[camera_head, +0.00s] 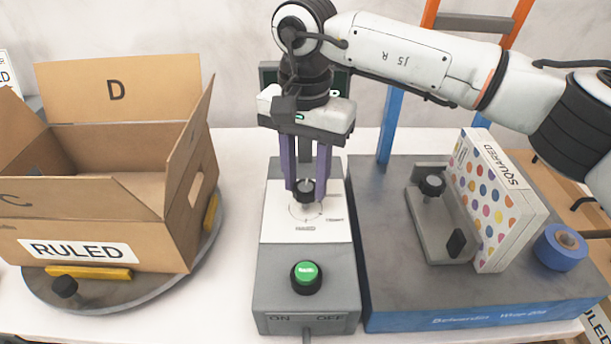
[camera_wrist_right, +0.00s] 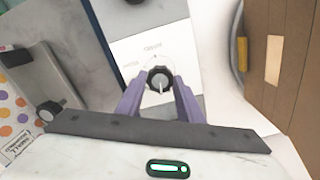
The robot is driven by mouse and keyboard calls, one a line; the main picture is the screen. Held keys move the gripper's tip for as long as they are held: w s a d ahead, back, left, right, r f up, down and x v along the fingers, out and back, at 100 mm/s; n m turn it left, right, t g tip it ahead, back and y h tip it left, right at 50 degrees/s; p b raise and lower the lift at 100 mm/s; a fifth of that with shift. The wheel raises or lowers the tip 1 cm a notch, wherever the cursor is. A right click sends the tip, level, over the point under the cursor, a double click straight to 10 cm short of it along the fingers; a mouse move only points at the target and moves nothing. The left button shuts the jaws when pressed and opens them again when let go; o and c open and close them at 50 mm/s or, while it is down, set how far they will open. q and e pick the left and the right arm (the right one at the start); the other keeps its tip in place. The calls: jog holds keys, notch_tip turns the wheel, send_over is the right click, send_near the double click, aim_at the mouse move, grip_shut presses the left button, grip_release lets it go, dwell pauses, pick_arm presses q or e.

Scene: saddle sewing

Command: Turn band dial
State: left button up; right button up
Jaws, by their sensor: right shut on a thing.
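The band dial (camera_head: 306,190) is a black knob on the white panel of a grey control box (camera_head: 305,265), with printed labels around it. My right gripper (camera_head: 307,188) comes down from above, and its purple fingers stand on either side of the dial, shut on it. In the right wrist view the dial (camera_wrist_right: 160,79) sits between the tips of the purple fingers, with a pale pointer line on its top running roughly up and down the picture. The small labels are too blurred to read surely. My left gripper is not in view.
A green button (camera_head: 306,273) is at the front of the control box. An open cardboard box (camera_head: 110,225) marked RULED stands on a round turntable (camera_head: 150,292) at left. At right, a dotted SQUARED box (camera_head: 492,200) leans by a grey bracket (camera_head: 440,240), beside blue tape (camera_head: 560,248).

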aim_at(306, 187)
jog(key=shift+r, duration=0.15)
jog(key=o, duration=1.1)
jog(key=shift+c, duration=0.2)
notch_tip(306, 187, up, 10)
jog(key=shift+r, duration=0.1)
